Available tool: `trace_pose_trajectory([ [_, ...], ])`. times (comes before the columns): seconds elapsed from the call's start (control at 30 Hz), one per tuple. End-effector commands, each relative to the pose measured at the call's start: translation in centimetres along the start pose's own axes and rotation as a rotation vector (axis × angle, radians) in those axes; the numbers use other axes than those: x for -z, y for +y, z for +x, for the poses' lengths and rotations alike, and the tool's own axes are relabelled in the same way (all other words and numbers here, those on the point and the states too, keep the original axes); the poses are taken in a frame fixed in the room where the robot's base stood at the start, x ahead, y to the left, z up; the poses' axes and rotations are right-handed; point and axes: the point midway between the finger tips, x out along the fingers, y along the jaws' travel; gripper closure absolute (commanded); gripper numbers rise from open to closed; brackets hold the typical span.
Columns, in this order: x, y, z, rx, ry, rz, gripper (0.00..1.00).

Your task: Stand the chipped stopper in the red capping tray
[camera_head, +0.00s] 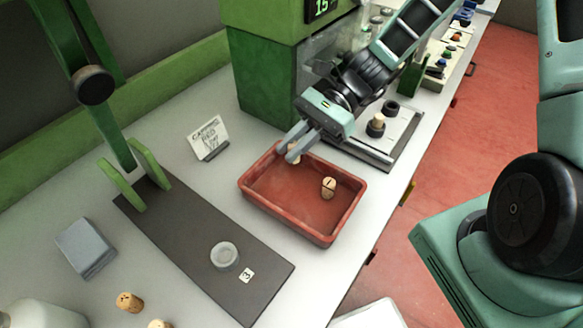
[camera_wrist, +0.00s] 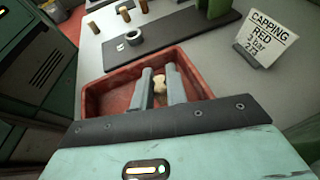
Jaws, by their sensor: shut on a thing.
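The red capping tray (camera_head: 250,200) lies on the pale bench, and it also fills the middle of the wrist view (camera_wrist: 97,100). My gripper (camera_head: 296,146) is at the tray's far side, shut on a pale cork stopper (camera_head: 293,156). Between the fingers (camera_wrist: 160,92) a cork stopper (camera_wrist: 160,85) shows in the wrist view, partly hidden. I cannot see whether it touches the tray floor, nor a chip on it. Another cork stopper (camera_head: 328,187) with a dark mark is in the tray, near the right side.
A card (camera_head: 208,137) reading "CAPPING RED" stands behind the tray. A green press with a dark base plate (camera_head: 190,240) and grey ring (camera_head: 225,255) is at left. A fixture (camera_head: 395,140) with a cork stands to the right. The tray's near-left floor is clear.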

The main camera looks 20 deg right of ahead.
Motion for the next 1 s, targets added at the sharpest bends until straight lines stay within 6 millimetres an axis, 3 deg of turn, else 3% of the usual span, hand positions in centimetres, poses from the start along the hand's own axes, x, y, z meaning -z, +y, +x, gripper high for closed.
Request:
trace_pose_trajectory([
  [0.4,4.3,0.0,1.9,-0.001,-0.001,0.0,1.0],
  [0.8,4.8,0.0,2.0,0.0,0.001,-0.001,1.0],
  [0.83,4.7,0.0,2.0,0.0,0.001,-0.001,0.77],
  [0.87,4.7,0.0,2.0,0.0,0.001,-0.001,0.69],
  [0.9,4.7,0.0,2.0,0.0,0.001,-0.001,0.64],
  [1.0,4.7,0.0,2.0,0.0,0.001,-0.001,0.64],
])
